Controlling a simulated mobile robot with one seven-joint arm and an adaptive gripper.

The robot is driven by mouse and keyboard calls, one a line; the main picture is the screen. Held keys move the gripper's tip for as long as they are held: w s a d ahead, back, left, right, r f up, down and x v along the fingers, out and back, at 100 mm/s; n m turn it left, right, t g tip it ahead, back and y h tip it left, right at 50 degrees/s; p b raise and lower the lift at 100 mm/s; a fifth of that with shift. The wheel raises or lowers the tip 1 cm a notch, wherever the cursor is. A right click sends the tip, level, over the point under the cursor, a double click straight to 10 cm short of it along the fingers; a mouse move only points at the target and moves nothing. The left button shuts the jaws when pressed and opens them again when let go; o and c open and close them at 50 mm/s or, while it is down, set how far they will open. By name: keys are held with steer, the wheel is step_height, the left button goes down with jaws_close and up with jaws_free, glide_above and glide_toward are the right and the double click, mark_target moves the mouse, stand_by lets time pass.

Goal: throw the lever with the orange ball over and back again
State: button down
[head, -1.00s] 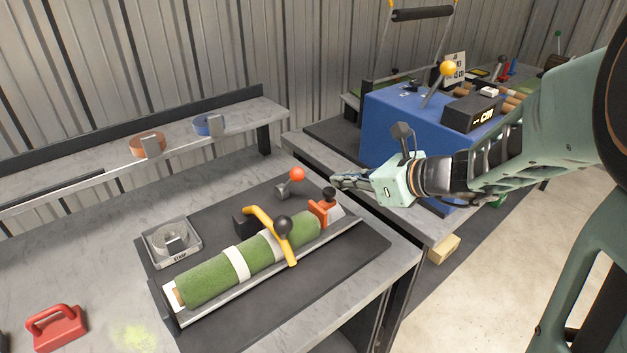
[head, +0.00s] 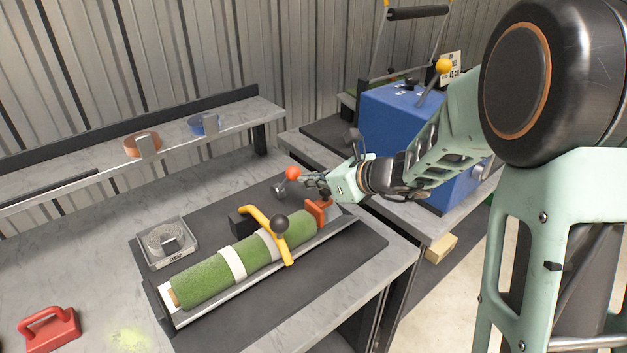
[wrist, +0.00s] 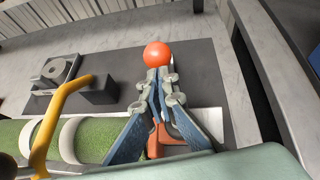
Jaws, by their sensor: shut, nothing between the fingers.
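The lever's orange ball (head: 293,173) stands at the back right of the dark mat, on a short stalk with a grey base (head: 280,190). In the wrist view the orange ball (wrist: 157,55) shows just beyond my fingertips. My gripper (head: 306,178) is shut and empty, its tips close to the ball's right side in the head view. I cannot tell whether they touch it. The stalk is hidden behind the fingers in the wrist view (wrist: 158,82).
A green turf roll (head: 205,278) lies in a tray in front, under a yellow clamp arm (head: 262,225) with a black knob. An orange-red bracket (head: 318,212) stands at its right end, below my gripper. A strap dispenser (head: 167,245) sits left. A blue machine (head: 385,125) stands behind right.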

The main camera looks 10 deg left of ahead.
steer(key=shift+r, duration=0.1)
steer(key=shift+w+a+r+g+p, duration=0.2)
steer(key=shift+a+r+g+p, duration=0.1)
steer(key=shift+p, duration=0.9)
